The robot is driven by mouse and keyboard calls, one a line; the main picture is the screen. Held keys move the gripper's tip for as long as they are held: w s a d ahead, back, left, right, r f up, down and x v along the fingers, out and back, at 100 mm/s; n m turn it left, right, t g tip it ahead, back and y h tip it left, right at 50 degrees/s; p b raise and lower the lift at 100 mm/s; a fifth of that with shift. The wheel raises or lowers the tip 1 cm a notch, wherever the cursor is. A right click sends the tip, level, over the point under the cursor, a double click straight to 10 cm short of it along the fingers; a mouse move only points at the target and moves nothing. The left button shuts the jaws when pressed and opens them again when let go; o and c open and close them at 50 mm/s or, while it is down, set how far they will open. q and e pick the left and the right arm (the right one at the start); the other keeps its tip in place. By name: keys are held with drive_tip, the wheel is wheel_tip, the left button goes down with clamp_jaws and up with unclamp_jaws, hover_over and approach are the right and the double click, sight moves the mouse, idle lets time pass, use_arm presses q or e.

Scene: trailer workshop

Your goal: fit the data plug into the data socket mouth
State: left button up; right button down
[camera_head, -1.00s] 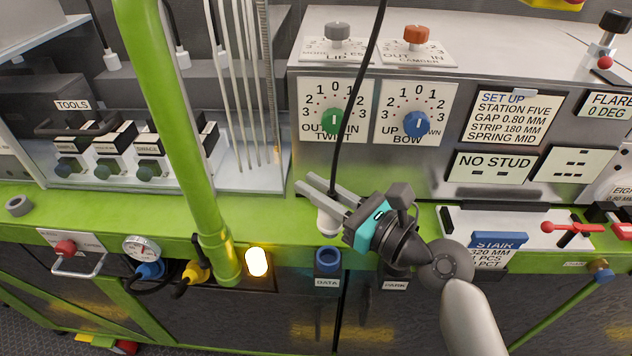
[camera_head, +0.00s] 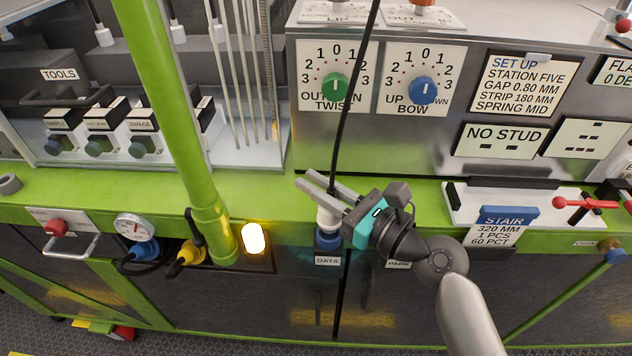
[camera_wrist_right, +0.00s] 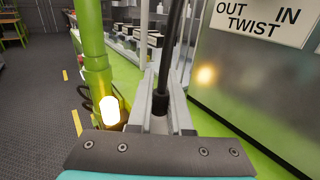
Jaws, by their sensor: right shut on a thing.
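My right gripper (camera_head: 328,194) is shut on the white data plug (camera_head: 327,220), whose black cable rises out of its top. In the head view the plug is upright, with its lower end at the mouth of the blue data socket (camera_head: 328,240) above the DATA label. The plug and gripper cover the socket mouth, so I cannot tell how far in the plug sits. In the right wrist view the fingers (camera_wrist_right: 160,115) are around the dark cable end of the plug; the socket is not seen there. My left gripper is not in view.
A green post (camera_head: 210,225) and a lit yellow lamp (camera_head: 254,238) stand left of the socket. A PARK label (camera_head: 398,265) is at its right. The green ledge (camera_head: 275,200) and the panel with the TWIST knob (camera_head: 335,87) lie behind.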

drive_tip(key=shift+p, duration=0.85)
idle(1.3)
drive_tip(key=shift+f+b, duration=1.15)
drive_tip(key=shift+f, duration=0.5)
drive_tip(key=c, duration=0.8)
unclamp_jaws()
drive_tip(key=shift+o, duration=0.2)
drive_tip(key=b+v, duration=0.1)
drive_tip(key=v, duration=1.4)
drive_tip(key=shift+s, duration=0.1)
